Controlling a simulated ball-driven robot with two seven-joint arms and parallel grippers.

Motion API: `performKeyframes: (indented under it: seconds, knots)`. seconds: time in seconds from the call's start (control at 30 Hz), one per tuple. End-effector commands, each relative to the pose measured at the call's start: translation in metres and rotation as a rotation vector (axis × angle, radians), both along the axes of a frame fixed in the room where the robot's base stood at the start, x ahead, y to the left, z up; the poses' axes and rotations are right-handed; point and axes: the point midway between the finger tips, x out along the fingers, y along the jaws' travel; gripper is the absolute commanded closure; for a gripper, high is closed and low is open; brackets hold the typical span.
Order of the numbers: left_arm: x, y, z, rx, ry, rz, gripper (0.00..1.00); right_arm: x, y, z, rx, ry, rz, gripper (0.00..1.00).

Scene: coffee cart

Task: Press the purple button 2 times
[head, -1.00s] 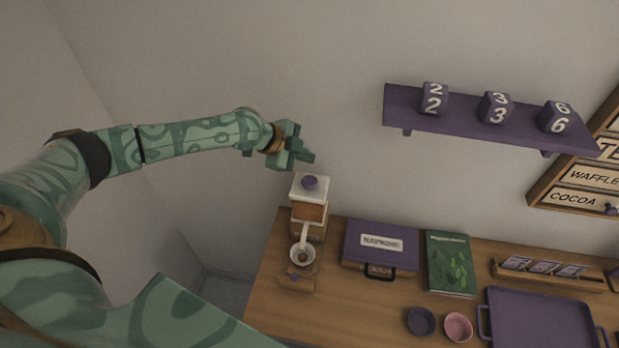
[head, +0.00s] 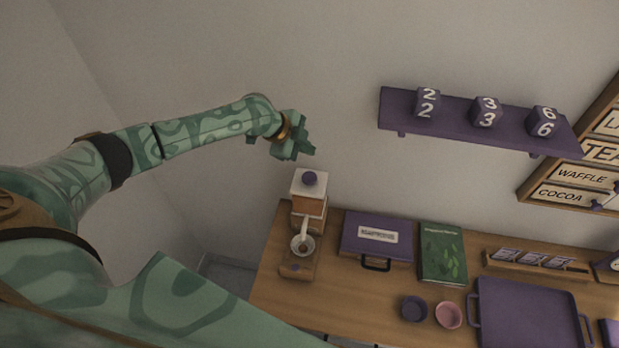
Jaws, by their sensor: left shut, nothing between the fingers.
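A round purple button (head: 309,178) sits on the white top of a small coffee grinder (head: 310,207) at the left end of the wooden counter. The grinder has a wooden body and a white cup-like part at its front. A smaller purple spot (head: 296,267) shows on the grinder's wooden base. My left gripper (head: 305,152) is shut and empty. In the head view it shows just above the purple button, with a gap of wall between them. My right gripper is not in view.
A purple napkin case (head: 352,236), a green book (head: 442,252), two small bowls (head: 413,309) and a purple tray (head: 489,288) lie on the counter right of the grinder. A purple shelf (head: 455,110) with numbered blocks hangs above. The wall around my left gripper is clear.

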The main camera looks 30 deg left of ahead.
Motion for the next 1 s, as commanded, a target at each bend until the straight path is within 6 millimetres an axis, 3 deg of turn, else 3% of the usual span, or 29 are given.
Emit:
performKeyframes:
  seconds: [0.3,0.5,1.0]
  knots:
    - [0.000,0.000,-0.049,0.001,0.000,0.000,1.00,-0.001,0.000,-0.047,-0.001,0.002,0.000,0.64]
    - [0.000,0.000,-0.071,0.000,0.000,0.000,1.00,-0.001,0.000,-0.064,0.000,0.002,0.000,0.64]
    - [0.000,0.000,-0.075,0.000,0.000,0.000,1.00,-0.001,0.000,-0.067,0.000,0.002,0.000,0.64]
